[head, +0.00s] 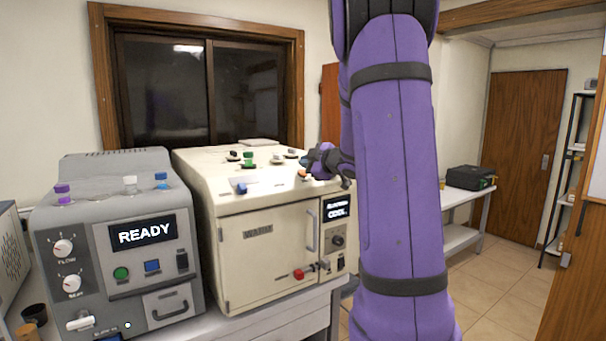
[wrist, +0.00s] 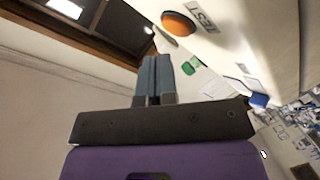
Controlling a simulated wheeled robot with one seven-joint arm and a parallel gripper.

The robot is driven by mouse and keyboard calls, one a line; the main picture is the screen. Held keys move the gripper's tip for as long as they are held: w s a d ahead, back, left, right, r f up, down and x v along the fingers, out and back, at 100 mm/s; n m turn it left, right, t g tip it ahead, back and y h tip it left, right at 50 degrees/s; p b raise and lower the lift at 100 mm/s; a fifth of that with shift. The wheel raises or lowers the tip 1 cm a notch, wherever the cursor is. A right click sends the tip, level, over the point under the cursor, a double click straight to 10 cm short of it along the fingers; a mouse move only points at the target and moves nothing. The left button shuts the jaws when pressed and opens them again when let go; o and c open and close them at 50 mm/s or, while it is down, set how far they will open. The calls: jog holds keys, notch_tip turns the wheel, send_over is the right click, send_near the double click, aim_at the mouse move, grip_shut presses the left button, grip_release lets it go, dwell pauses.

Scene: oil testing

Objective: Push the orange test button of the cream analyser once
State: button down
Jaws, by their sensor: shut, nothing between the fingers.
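The cream analyser (head: 255,255) stands on the bench, with a dark display (head: 336,208) at its right front; the display's text is too small to read surely. The orange test button (wrist: 178,23) is a round domed button beside a TEST label (wrist: 203,17) in the wrist view. In the head view a small orange spot, the button (head: 303,173), shows at the right of the top by my gripper (head: 314,164). In the wrist view my gripper (wrist: 155,60) is shut and empty. Its tips point just left of and short of the button, with a visible gap.
Several coloured caps and knobs, one a green knob (head: 249,159), stand on the analyser's top. A grey machine (head: 125,245) reading READY stands close at its left. A red-knobbed valve (head: 299,274) sticks out from the analyser's lower front. My purple arm hides the area behind it.

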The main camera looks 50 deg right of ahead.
jog(key=shift+s+a+r, duration=0.2)
jog(key=shift+s+r, duration=0.45)
jog(key=shift+r, duration=0.3)
jog(key=shift+s+a+r, duration=0.15)
jog(key=shift+s+r, duration=0.5)
jog(key=shift+r, duration=0.25)
jog(key=s+a+r+m+g+h, duration=0.1)
jog(key=s+a+m+g+h, duration=0.1)
jog(key=s+a+m, duration=0.3)
jog(key=a+r+m+g+h, duration=0.1)
jog(key=a+m+g+h, duration=0.15)
jog(key=a, duration=0.55)
jog(key=s+a+f+m+g+y, duration=0.1)
jog(key=s+a+f+g+y, duration=0.2)
jog(key=s+a, duration=0.6)
jog(key=s+a+f+m+g+y, duration=0.1)
jog(key=s+a+f+g+y, duration=0.2)
jog(key=s+a, duration=0.7)
notch_tip(320, 180, down, 2)
jog(key=shift+s+a+f, duration=0.15)
jog(key=shift+a+f, duration=0.1)
jog(key=shift+a, duration=0.95)
